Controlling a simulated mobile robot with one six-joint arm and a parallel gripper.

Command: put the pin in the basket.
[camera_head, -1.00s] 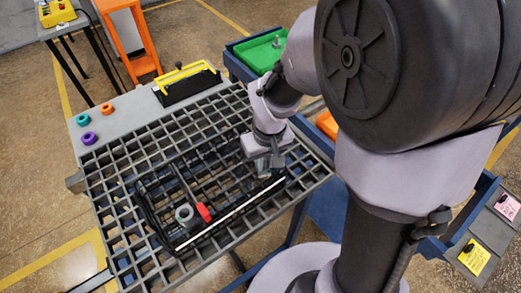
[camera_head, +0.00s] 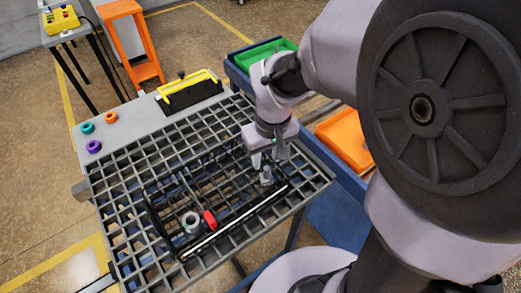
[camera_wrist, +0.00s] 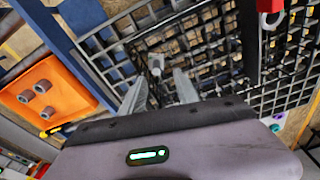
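The pin (camera_head: 266,176), small and grey, stands about upright inside the right end of the black wire basket (camera_head: 157,222). My gripper (camera_head: 270,157) is just above the pin, with its fingers spread. In the wrist view, the pin (camera_wrist: 157,65) shows beyond and between the open fingertips (camera_wrist: 158,80), with no finger visibly closed on it. The basket lies on the grey grate and also holds a grey ring (camera_head: 191,222) and a red piece (camera_head: 210,220).
The grey grate (camera_head: 115,200) has a side plate with a teal, an orange and a purple ring. A black-and-yellow box (camera_head: 188,93) stands at the back. An orange tray (camera_head: 345,140) and a green tray (camera_head: 262,54) lie right of the grate.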

